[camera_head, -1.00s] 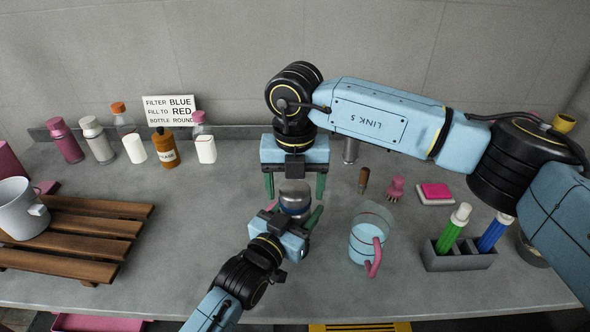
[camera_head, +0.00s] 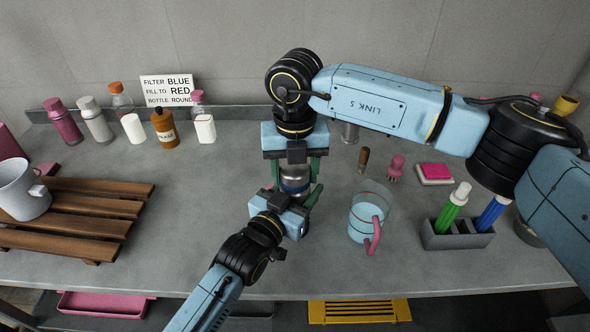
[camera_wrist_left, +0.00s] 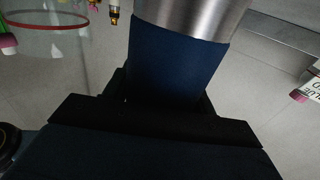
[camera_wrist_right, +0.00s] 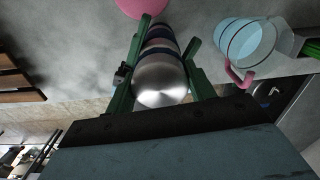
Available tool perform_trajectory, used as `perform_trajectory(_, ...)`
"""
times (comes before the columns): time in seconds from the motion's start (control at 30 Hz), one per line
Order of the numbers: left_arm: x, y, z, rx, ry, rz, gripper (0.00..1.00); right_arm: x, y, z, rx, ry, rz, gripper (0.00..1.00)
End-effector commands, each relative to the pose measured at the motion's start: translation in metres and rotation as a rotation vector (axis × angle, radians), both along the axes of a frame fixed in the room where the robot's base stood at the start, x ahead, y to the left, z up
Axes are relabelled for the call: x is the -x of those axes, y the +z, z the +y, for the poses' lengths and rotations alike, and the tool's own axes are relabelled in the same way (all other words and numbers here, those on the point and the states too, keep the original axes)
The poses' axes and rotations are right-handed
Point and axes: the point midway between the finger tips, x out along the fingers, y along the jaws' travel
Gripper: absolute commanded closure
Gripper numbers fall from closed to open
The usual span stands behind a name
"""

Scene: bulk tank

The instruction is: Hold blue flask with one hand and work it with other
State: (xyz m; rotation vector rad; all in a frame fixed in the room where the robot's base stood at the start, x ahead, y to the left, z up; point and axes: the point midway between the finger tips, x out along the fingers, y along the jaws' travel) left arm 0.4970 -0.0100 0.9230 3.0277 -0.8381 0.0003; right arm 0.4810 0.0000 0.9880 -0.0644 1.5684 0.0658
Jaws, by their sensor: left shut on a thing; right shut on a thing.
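The blue flask (camera_head: 294,180) stands between my two grippers in the head view, with a steel upper part and a dark blue band. In the left wrist view the flask's blue body (camera_wrist_left: 172,62) is between the jaws, with steel above it. My left gripper (camera_head: 308,196) is shut on its blue body from the front. My right gripper (camera_head: 294,172) comes down from above and is shut on its steel top. The right wrist view shows the round steel top (camera_wrist_right: 160,80) between the green fingers. The flask's lower part is mostly hidden by my left gripper.
A measuring jug (camera_head: 368,215) with a pink handle stands close to the right. A grey holder (camera_head: 458,236) with green and blue markers is farther right. A slatted wooden rack (camera_head: 90,205) with a white mug (camera_head: 24,190) is left. Several bottles line the back near a sign (camera_head: 168,90).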

Motion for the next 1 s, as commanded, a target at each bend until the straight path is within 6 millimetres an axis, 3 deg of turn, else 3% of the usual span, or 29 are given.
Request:
perform_trajectory(0.2,0.0002,-0.001,0.0,-0.002,0.0,0.003,1.0,-0.0001,0.0008,0.0001,-0.001,0.195,0.0,0.73)
perform_trajectory(0.47,0.0002,-0.001,0.0,-0.002,0.0,0.003,1.0,0.0,0.0007,0.0001,-0.001,0.207,0.0,0.73)
perform_trajectory(0.5,0.0002,-0.001,0.0,-0.002,0.0,0.003,1.0,0.0,0.0007,0.0002,-0.001,0.207,0.0,0.45)
perform_trajectory(0.67,0.0002,-0.001,0.0,-0.002,0.0,0.003,1.0,0.0,0.0006,0.0001,-0.001,0.206,0.0,0.24)
perform_trajectory(1.0,0.0002,-0.001,0.0,-0.001,0.0,0.002,1.0,-0.0003,0.0036,0.0001,-0.001,0.205,-0.001,0.24)
